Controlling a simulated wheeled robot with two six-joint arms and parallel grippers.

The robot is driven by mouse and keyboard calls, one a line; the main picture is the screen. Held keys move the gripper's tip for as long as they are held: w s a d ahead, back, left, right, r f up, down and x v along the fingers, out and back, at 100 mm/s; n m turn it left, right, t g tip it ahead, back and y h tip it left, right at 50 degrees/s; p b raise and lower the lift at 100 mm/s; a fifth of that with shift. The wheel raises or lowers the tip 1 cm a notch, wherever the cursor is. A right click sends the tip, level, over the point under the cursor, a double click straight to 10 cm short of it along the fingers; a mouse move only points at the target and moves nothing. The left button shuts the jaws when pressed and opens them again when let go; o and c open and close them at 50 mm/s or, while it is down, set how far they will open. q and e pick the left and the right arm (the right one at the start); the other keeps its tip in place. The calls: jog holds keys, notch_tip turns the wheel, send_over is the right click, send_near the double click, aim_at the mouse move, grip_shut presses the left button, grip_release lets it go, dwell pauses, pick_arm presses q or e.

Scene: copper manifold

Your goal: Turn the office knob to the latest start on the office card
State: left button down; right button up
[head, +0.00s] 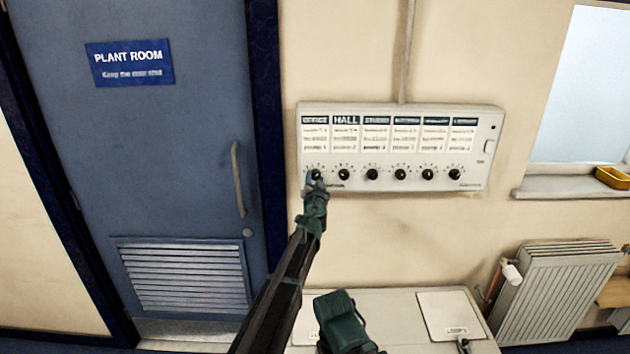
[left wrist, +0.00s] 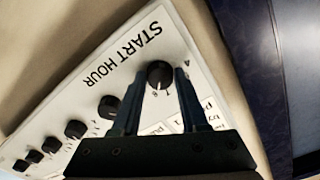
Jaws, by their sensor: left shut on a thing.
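The office knob (left wrist: 158,74) is a black round knob at the end of the row on the pale control panel (head: 485,112). My left gripper (head: 315,178) is at this knob in the head view and partly hides it. In the left wrist view its two dark fingers (left wrist: 158,80) are on either side of the knob, shut on it. A small white mark shows on the knob, with dial figures around it. The office card (head: 315,135) is above the knob under a dark "OFFICE" header. Its lines are too small to read surely.
More black knobs, such as the hall knob (head: 344,174), line the panel under their own cards. A blue plant room door (head: 190,160) is at left, a radiator (head: 555,295) at lower right. A dark green part of my right arm is above a pale cabinet top (head: 400,310).

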pick_arm(q)
jog(key=shift+c, duration=2.2)
grip_release()
jog(key=shift+s, duration=0.1)
jog(key=s, duration=1.3)
jog(key=shift+s, duration=0.35)
